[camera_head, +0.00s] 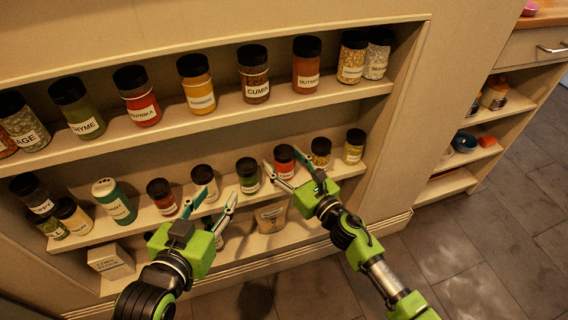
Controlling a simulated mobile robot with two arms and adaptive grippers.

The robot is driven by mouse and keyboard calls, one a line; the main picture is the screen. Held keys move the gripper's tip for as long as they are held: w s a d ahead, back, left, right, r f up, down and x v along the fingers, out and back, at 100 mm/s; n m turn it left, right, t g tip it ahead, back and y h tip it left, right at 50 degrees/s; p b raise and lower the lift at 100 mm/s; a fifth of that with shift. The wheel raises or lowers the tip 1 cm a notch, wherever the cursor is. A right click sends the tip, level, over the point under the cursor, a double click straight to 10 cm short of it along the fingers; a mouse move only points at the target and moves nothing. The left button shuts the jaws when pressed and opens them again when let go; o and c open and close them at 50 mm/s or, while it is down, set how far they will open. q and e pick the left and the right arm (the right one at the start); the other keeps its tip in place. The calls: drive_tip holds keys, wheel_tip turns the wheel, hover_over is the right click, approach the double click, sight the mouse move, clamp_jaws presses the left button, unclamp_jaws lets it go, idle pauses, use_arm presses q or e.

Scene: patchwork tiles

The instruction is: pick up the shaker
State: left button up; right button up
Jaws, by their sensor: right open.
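Several shaker-like spice jars with black lids stand on two wall shelves; I cannot tell which one is the shaker. A red jar (285,163) on the lower shelf stands between the fingertips of my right gripper (282,158), which is open; whether they touch it is unclear. A dark green jar (247,174) stands just left of it. A white and green canister (114,203) stands further left on that shelf. My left gripper (219,192) has its fingers spread and empty, in front of a pale jar (205,186).
The upper shelf (330,97) holds a row of jars, including cumin (254,78) and paprika (138,98). Below stand a white box (110,261) and a brown bag (271,217). An open cabinet with a blue bowl (464,143) is at right. Tiled floor is clear.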

sight(283, 152)
drive_tip(key=c, duration=1.4)
drive_tip(key=shift+o, duration=0.2)
use_arm(q)
drive_tip(key=shift+f, duration=0.1)
use_arm(e)
drive_tip(key=shift+r, duration=0.15)
drive_tip(key=shift+c, duration=0.2)
